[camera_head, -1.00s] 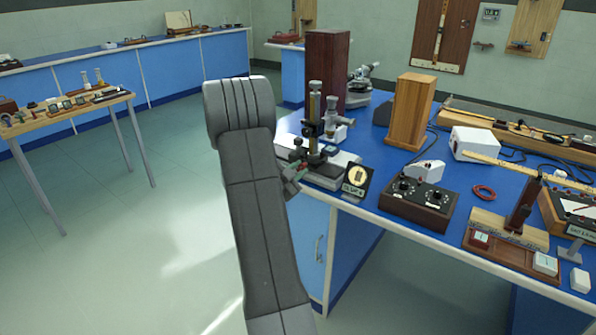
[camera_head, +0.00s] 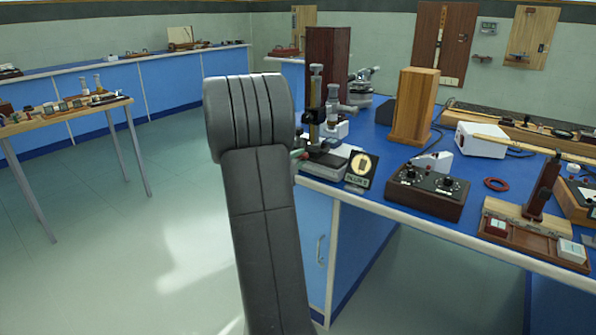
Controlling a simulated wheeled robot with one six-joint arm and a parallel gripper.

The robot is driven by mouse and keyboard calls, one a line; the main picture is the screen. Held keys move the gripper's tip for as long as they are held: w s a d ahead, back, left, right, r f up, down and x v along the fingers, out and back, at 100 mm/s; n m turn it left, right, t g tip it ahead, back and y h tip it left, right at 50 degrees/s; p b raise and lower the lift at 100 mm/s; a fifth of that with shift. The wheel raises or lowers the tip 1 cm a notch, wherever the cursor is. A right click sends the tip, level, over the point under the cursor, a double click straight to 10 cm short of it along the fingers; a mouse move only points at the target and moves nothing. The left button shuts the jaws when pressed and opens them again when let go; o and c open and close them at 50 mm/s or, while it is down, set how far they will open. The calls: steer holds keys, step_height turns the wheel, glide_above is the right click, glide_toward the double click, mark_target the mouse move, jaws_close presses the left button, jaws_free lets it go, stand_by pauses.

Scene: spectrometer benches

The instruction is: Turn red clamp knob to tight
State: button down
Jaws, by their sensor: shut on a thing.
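A brass-and-black upright instrument (camera_head: 315,105) stands on the near left corner of the blue bench, just right of my arm. Its black foot and pale base show, but its left side is partly covered by my arm. I cannot make out a red clamp knob on it. A small grey-green piece (camera_head: 298,154) shows beside the arm's edge, low on the instrument's left; I cannot tell what it belongs to. My gripper is not plainly visible; my large grey arm link covers that area.
A tall dark box (camera_head: 328,62) and a wooden block (camera_head: 413,106) stand behind.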

steer(key=shift+f+m+b, duration=0.15)
steer(key=shift+m+b, duration=0.95)
steer(key=c, duration=1.3)
jaws_free()
steer(key=shift+s, duration=0.1)
steer(key=p+v, duration=0.1)
steer(key=v, duration=1.2)
steer(key=shift+s+a, duration=0.25)
steer(key=shift+s, duration=0.05)
steer(key=shift+w, duration=0.1)
